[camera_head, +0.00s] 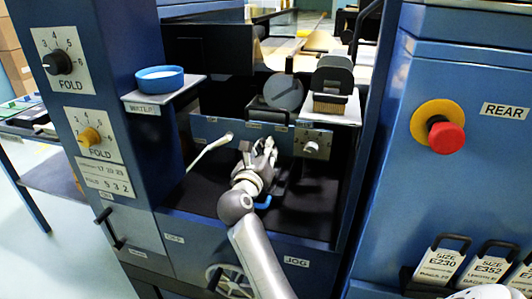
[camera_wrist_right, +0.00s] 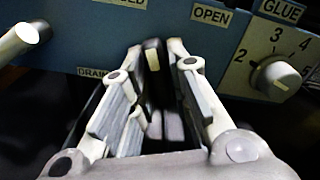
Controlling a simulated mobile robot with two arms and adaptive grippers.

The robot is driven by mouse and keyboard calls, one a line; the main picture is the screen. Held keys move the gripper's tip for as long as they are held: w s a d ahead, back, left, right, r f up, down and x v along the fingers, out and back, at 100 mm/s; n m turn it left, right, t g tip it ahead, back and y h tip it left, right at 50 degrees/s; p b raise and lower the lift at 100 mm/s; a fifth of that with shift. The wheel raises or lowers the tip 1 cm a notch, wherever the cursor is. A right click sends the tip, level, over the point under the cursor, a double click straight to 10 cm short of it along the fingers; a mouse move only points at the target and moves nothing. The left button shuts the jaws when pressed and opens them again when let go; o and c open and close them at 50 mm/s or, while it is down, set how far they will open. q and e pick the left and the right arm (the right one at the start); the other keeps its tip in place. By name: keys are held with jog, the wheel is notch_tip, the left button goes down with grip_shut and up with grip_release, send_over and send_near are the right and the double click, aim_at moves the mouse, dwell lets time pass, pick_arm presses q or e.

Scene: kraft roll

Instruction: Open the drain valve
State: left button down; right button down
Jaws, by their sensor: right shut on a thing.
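My right gripper (camera_head: 265,152) reaches into the machine's recess at the blue front panel. In the right wrist view the gripper (camera_wrist_right: 155,58) is shut on a dark upright drain valve lever (camera_wrist_right: 152,57) with a pale front edge, held between the fingertips. The OPEN label (camera_wrist_right: 210,14) is to the lever's right, a partly cut-off label ending in "ED" (camera_wrist_right: 125,2) is to its upper left, and a DRAIN label (camera_wrist_right: 92,72) is lower left. The fingers hide much of the lever.
A GLUE dial (camera_wrist_right: 288,76) is right of the lever. A pale rod-like handle (camera_head: 210,150) sticks out to the left. A blue round dish (camera_head: 160,79) stands on a side shelf. A red emergency button (camera_head: 446,138) is on the right cabinet.

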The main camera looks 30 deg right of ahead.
aim_at(268, 111)
pick_arm(q)
jog(key=shift+v, duration=0.95)
pick_arm(e)
jog(key=shift+m, duration=0.6)
pick_arm(q)
jog(key=shift+w+r, duration=0.1)
pick_arm(e)
jog(key=c, duration=1.5)
grip_release()
jog(key=shift+o, duration=0.2)
notch_tip(268, 111, up, 10)
jog(key=shift+f, duration=0.1)
